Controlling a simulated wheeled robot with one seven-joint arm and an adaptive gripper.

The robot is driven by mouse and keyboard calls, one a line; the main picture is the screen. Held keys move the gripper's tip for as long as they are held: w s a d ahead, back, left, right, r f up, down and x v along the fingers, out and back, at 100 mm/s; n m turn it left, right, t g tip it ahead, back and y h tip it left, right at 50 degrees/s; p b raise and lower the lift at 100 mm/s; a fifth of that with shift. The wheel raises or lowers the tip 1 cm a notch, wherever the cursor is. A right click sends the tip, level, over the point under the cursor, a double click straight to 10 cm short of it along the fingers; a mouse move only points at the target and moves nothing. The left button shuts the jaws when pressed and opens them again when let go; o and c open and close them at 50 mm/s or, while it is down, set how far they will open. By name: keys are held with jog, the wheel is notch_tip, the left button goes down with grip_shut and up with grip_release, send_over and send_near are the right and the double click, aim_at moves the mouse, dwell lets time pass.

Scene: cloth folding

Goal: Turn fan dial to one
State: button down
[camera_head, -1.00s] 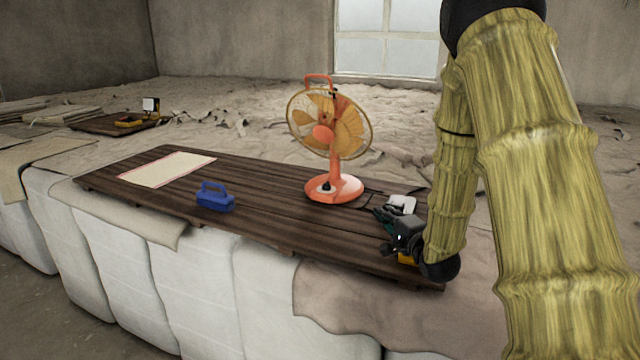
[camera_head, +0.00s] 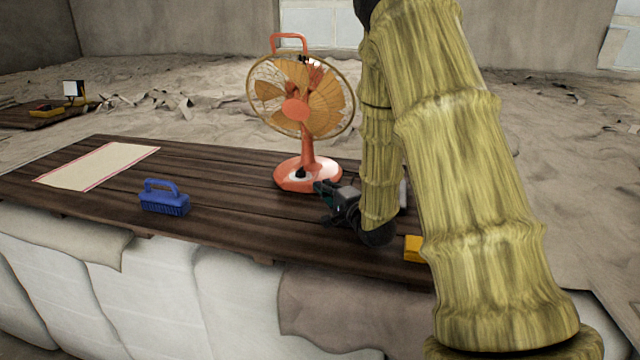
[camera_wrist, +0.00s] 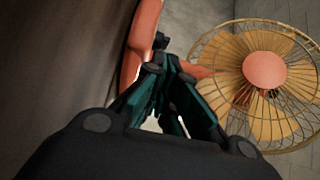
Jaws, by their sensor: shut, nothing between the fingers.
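The orange fan (camera_head: 308,140) stands upright on the dark wooden table, with its round cage facing forward. Its dark dial (camera_head: 300,174) sits on a pale patch on the front of the orange base. My gripper (camera_head: 322,188) is shut and empty, close to the right front of the base, a little right of the dial. In the wrist view the closed fingertips (camera_wrist: 160,62) point at the orange base (camera_wrist: 140,45). A dark knob (camera_wrist: 161,40) shows just beyond them. Whether the fingertips touch it I cannot tell. The fan's cage (camera_wrist: 265,85) fills the right side.
A blue brush (camera_head: 165,198) and a cream cloth with a red edge (camera_head: 98,167) lie on the table (camera_head: 232,215) to the left. A yellow object (camera_head: 413,248) lies at the right behind my arm. The table between brush and fan is clear.

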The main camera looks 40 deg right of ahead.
aim_at(312, 181)
jog(key=shift+w+d+r+p, duration=0.15)
jog(key=shift+w+d+p, duration=0.1)
jog(key=shift+w, duration=0.15)
jog(key=shift+w+d+r+p, duration=0.1)
jog(key=shift+w+r+p, duration=0.1)
jog(key=shift+w, duration=0.15)
jog(key=shift+w+d+f+p, duration=0.15)
jog(key=shift+w+p, duration=0.4)
jog(key=shift+w, duration=1.05)
jog(key=shift+w+d+f+p, duration=0.1)
jog(key=shift+w+p, duration=0.45)
jog(key=shift+w, duration=1)
jog(key=shift+s+a, duration=0.1)
jog(key=shift+a, duration=0.1)
jog(key=shift+d, duration=0.1)
